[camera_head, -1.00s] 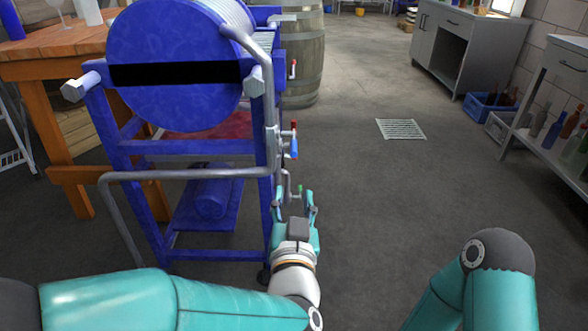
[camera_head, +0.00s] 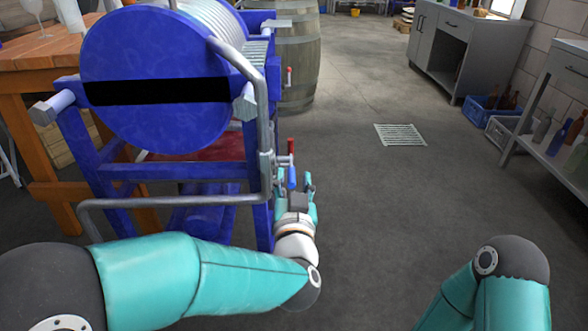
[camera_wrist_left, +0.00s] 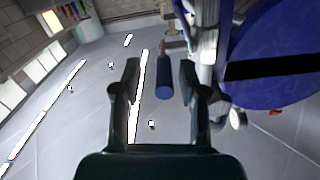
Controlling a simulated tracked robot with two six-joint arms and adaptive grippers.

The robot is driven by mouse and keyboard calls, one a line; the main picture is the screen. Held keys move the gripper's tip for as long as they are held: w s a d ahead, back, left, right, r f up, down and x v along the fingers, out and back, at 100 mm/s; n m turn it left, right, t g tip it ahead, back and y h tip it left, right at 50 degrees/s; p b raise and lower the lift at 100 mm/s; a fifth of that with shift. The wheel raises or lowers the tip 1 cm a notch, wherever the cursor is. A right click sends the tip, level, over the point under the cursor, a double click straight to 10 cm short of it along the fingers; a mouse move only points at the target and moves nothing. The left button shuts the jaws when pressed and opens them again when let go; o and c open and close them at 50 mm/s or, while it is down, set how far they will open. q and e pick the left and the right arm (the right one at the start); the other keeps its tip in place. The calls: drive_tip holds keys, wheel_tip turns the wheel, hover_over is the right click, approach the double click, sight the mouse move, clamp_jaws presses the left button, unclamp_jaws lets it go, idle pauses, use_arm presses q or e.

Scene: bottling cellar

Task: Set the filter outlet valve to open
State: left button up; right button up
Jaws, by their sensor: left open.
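A blue filter press (camera_head: 155,80) on a blue frame stands at left, with a grey pipe (camera_head: 262,110) down its right side. On the pipe sit a lever with a red grip (camera_head: 291,147) and, just below it, one with a blue grip (camera_head: 291,177); which is the filter outlet valve I cannot tell. My left gripper (camera_head: 296,183) is open, close by the blue grip. In the left wrist view the blue grip (camera_wrist_left: 163,78) shows between the open fingers (camera_wrist_left: 159,70), with no clear contact. My right gripper is out of view.
A wooden table (camera_head: 40,60) stands behind the press at left, a barrel (camera_head: 295,55) behind it. The floor to the right, with a drain grate (camera_head: 400,135), is clear. Cabinets (camera_head: 465,55) line the right.

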use_arm(q)
drive_tip(key=shift+w+a, duration=0.2)
drive_tip(key=shift+w, duration=0.25)
clamp_jaws()
